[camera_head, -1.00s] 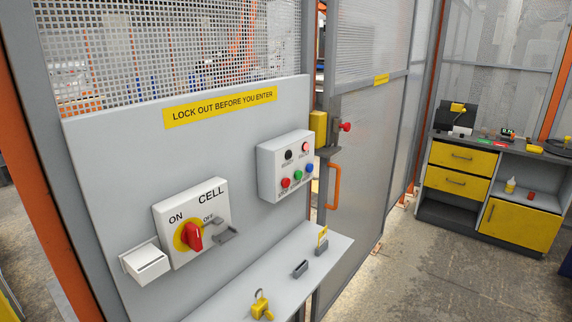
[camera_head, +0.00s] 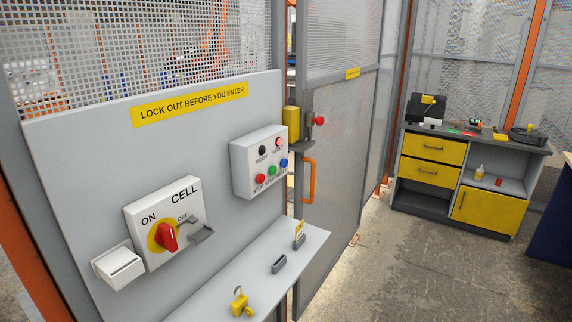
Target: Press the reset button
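A light grey control box (camera_head: 259,162) is mounted on the right part of the grey panel. Its upper row has a black button (camera_head: 262,150) at left and a red one (camera_head: 278,142) at right. Its lower row has red (camera_head: 260,179), green (camera_head: 272,170) and blue (camera_head: 284,162) buttons. The small labels are hard to read; the black one's label may be "RESET", and the blue one's label is too small to tell. Neither of my grippers shows in the head view.
Left of the box is a CELL switch with a red knob (camera_head: 169,237). Below, a shelf (camera_head: 262,262) holds a yellow padlock (camera_head: 241,304). A fence door with an orange handle (camera_head: 309,181) stands right. A workbench (camera_head: 473,175) is at the far right, with open floor before it.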

